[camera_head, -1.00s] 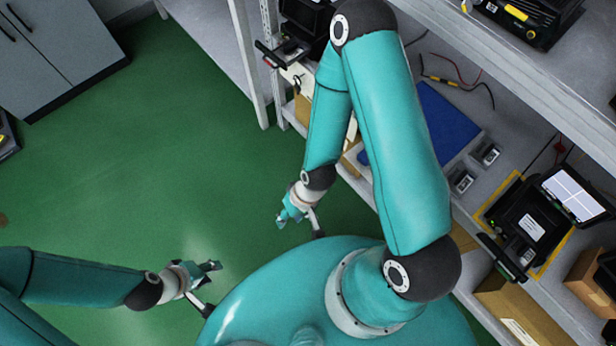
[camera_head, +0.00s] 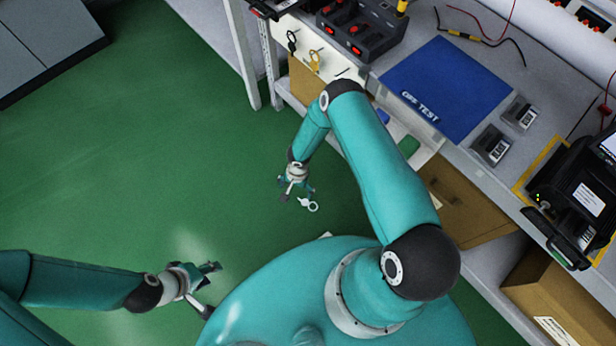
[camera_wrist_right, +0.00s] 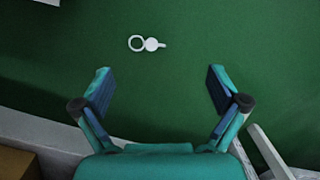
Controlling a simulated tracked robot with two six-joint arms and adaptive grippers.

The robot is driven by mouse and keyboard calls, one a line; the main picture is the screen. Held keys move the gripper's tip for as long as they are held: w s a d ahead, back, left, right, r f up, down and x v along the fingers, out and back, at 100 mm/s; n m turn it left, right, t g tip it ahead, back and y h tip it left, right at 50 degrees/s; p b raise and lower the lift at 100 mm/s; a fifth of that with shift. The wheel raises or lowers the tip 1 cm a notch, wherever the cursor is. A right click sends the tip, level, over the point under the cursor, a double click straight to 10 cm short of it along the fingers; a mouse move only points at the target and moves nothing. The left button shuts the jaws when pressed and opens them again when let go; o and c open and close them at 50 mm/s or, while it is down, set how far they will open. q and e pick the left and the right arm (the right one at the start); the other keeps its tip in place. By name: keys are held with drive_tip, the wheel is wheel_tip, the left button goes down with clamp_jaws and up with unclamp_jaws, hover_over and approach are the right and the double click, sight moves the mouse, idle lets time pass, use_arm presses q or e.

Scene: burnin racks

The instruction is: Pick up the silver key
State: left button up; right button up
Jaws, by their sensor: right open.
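The silver key (camera_head: 308,203) with its ring lies on the green floor; it shows pale in the right wrist view (camera_wrist_right: 150,44), beyond the fingertips. My right gripper (camera_head: 297,190) is beside the key in the head view, above the floor. In the wrist view my right gripper (camera_wrist_right: 160,76) has its fingers wide apart with nothing between them. My left gripper (camera_head: 211,288) is at the lower left over the floor, its fingers apart and empty, far from the key.
A black key (camera_head: 292,40) and a yellow key (camera_head: 314,60) hang on the white panel of the bench. The bench holds a blue mat (camera_head: 440,85) and black devices (camera_head: 490,146). A cardboard box (camera_head: 465,200) is below the bench. The floor to the left is clear.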

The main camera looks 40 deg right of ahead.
drive_tip(key=shift+m+h, duration=0.6)
drive_tip(key=shift+m, duration=0.2)
drive_tip(key=d+f+b, duration=0.1)
drive_tip(key=f+b, duration=0.1)
drive_tip(key=f, duration=0.3)
drive_tip(key=w+d+f+b, duration=0.1)
drive_tip(key=f+b, duration=0.2)
drive_tip(key=f, duration=0.2)
drive_tip(key=d+f+b, duration=0.1)
drive_tip(key=f+b, duration=0.1)
drive_tip(key=f, duration=0.3)
drive_tip(key=shift+w+d, duration=0.2)
drive_tip(key=shift+d, duration=0.05)
drive_tip(key=shift+f+b, duration=0.65)
drive_tip(key=f+b, duration=0.2)
drive_tip(key=f, duration=0.1)
drive_tip(key=f+b, duration=0.1)
drive_tip(key=b, duration=0.1)
drive_tip(key=shift+d+f, duration=0.25)
drive_tip(key=shift+f, duration=0.05)
use_arm(q)
wheel_tip(320, 180, down, 14)
drive_tip(key=shift+r, duration=0.15)
use_arm(e)
drive_tip(key=shift+f, duration=0.2)
drive_tip(key=shift+f, duration=0.25)
drive_tip(key=c, duration=1.1)
drive_tip(key=shift+r, duration=0.2)
